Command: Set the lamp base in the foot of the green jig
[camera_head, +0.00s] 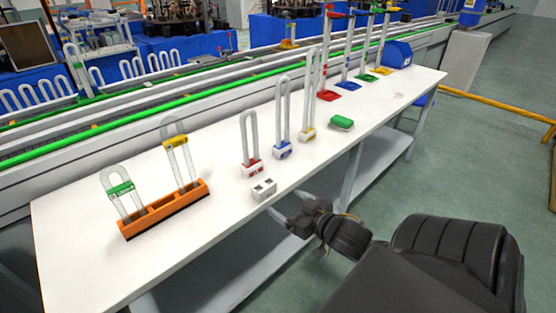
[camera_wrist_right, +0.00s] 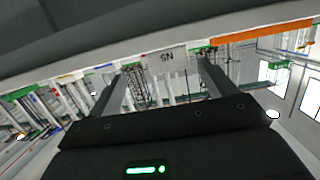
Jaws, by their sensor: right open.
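The lamp base (camera_head: 264,189) is a small white block with two dark openings, near the table's front edge. My right gripper (camera_head: 284,204) is open and empty beside its front-right side. In the right wrist view the lamp base (camera_wrist_right: 167,58) shows ahead, between the two spread fingers (camera_wrist_right: 165,80); whether they touch it I cannot tell. The green jig is a tall stand with a flat green foot (camera_head: 366,77) toward the far end of the table, between the blue and yellow feet. Its foot looks empty. My left gripper is out of view.
An orange rack (camera_head: 163,211) holds two glass tubes on the left. Lamps on red (camera_head: 252,169), blue (camera_head: 282,150) and yellow-marked bases stand mid-table. A green-topped block (camera_head: 341,123) and the red jig foot (camera_head: 329,95) are farther along. The table front right is mostly clear.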

